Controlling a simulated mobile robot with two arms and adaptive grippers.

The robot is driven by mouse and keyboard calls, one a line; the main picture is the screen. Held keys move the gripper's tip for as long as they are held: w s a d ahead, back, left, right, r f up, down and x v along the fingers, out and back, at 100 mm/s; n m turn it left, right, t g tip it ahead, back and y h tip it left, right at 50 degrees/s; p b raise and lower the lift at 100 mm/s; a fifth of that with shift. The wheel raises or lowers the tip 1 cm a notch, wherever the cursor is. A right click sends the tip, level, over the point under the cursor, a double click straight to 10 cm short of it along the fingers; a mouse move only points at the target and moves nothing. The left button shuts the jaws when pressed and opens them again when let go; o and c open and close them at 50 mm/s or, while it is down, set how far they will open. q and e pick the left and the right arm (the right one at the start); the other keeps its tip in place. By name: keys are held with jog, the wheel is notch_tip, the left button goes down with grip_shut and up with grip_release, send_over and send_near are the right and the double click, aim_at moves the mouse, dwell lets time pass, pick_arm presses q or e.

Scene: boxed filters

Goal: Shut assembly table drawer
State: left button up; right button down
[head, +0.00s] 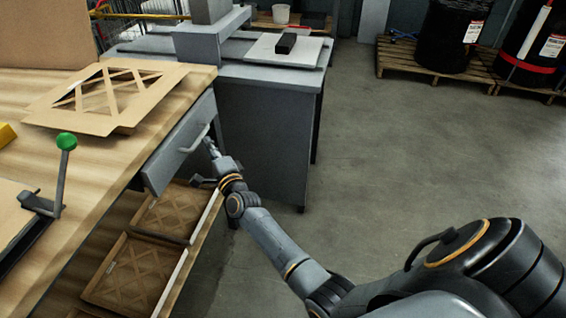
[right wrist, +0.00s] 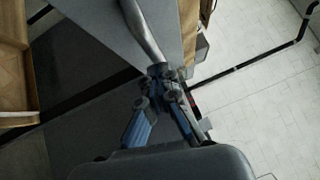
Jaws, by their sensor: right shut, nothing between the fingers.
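The assembly table (head: 110,165) has a wooden top and a grey drawer (head: 174,150) under its right edge. The drawer front stands close to the table edge; how far it is out I cannot tell. A pale bar handle (head: 197,138) is on the front, and it also shows in the right wrist view (right wrist: 142,28). My right gripper (head: 210,146) is shut and empty at the handle. In the right wrist view its fingertips (right wrist: 162,72) are at the lower end of the handle; whether they touch it I cannot tell. My left gripper is out of view.
Open wooden bins (head: 125,275) jut out below the drawer. A grey cabinet (head: 262,130) stands just behind my right gripper. A flat cardboard piece (head: 80,120) and a green-knobbed lever (head: 62,165) are on the table. The floor to the right is clear up to the pallets (head: 430,68).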

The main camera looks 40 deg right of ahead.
jog(key=shift+w+a+b, duration=0.45)
jog(key=shift+w+a, duration=0.45)
jog(key=shift+w, duration=0.2)
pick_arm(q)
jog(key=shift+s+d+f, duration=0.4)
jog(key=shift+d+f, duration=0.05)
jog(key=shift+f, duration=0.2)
pick_arm(e)
jog(key=shift+r, duration=0.2)
